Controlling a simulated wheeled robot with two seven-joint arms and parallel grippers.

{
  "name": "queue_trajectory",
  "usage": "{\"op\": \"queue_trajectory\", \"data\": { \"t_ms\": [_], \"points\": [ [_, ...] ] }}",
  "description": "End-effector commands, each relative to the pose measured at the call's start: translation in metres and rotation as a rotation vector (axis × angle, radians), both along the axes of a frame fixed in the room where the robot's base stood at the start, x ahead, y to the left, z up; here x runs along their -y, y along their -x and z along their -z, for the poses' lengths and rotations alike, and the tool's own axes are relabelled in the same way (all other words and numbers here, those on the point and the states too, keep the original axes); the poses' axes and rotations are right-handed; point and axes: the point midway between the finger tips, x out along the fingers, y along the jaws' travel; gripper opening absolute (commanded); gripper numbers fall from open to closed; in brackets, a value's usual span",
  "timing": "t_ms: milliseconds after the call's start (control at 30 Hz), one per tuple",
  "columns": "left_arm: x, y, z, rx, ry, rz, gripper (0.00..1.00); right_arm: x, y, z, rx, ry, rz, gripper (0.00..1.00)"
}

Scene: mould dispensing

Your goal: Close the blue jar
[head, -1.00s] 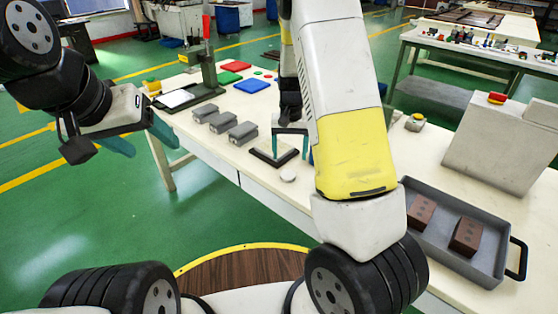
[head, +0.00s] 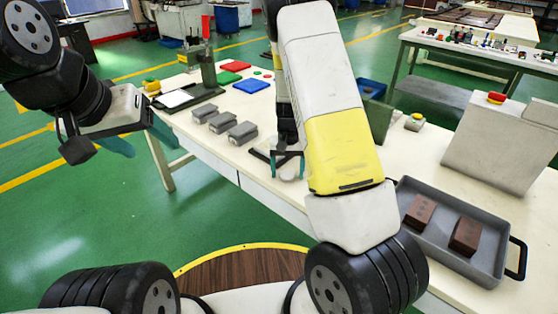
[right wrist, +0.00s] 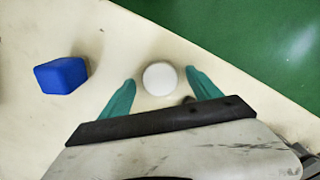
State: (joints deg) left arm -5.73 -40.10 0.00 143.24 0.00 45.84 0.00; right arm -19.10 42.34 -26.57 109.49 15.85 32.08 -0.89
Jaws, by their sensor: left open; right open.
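A blue block-like thing, which I take for the blue jar (right wrist: 61,75), stands on the table at the left of the right wrist view. In the head view I cannot see it; my right arm covers that part of the table. A round white disc, perhaps its lid (right wrist: 160,78), lies between the spread teal fingers of my right gripper (head: 288,170), apart from both. Whether the fingers are down at its height I cannot tell. My left gripper (head: 154,152) is open and empty, off the table's left end.
Several grey blocks (head: 222,122) stand on the table left of my right gripper. Red and blue plates (head: 251,86) lie farther back. A grey tray (head: 478,262) with two brown bricks is at the right. The table edge is close to the disc.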

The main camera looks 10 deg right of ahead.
Motion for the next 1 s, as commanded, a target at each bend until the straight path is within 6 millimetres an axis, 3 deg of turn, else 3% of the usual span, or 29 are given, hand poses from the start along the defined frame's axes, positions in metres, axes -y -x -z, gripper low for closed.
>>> {"op": "queue_trajectory", "data": {
  "t_ms": [300, 600, 633, 1000],
  "points": [
    [0.0, 0.0, 0.0, 0.0, 0.0, 0.0, 0.67, -0.0002, 0.0, 0.0, 0.0, 0.0, 0.0, 0.7],
    [0.0, 0.0, 0.0, 0.0, 0.0, 0.0, 0.67, -0.0003, 0.0, -0.0001, 0.0, 0.0, 0.0, 0.12],
    [0.0, 0.0, 0.0, 0.0, 0.0, 0.0, 0.67, -0.0003, 0.0, -0.0001, 0.0, 0.0, 0.0, 0.09],
    [0.0, 0.0, 0.0, 0.0, 0.0, 0.0, 0.67, -0.0006, -0.0002, -0.0064, 0.0, -0.001, 0.0, 0.08]
  ]
}}
